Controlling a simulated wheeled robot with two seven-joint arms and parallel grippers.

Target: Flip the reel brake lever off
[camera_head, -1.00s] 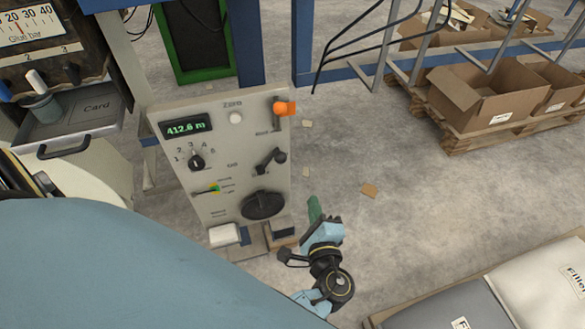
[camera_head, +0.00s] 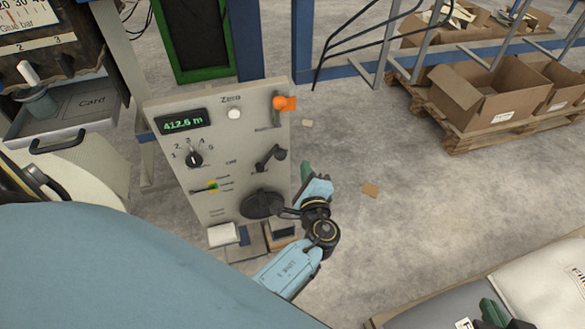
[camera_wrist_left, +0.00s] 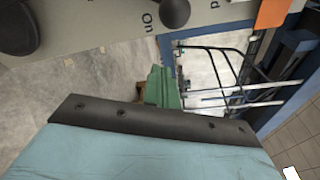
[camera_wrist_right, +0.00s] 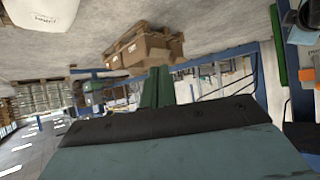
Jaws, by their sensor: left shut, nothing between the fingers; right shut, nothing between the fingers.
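The grey control panel (camera_head: 222,160) stands left of centre in the head view. An orange-knobbed lever (camera_head: 280,102) is at its upper right, with a small label below that I cannot read. A black crank-like lever (camera_head: 270,158) sits lower, above a large black knob (camera_head: 262,204). Which lever is the reel brake is not readable. My left gripper (camera_head: 306,170) is shut and empty, just right of the panel's right edge, beside the black lever and below the orange one. In the left wrist view its green fingers (camera_wrist_left: 160,88) point past an "On" label. My right gripper (camera_head: 494,313) is shut and empty at the bottom right.
A digital display (camera_head: 183,121) and a selector dial (camera_head: 193,157) are on the panel. A card tray (camera_head: 62,122) juts out at the left. White and grey sacks (camera_head: 530,285) lie at lower right. Open floor lies right of the panel, with cardboard boxes (camera_head: 490,100) on a pallet behind.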

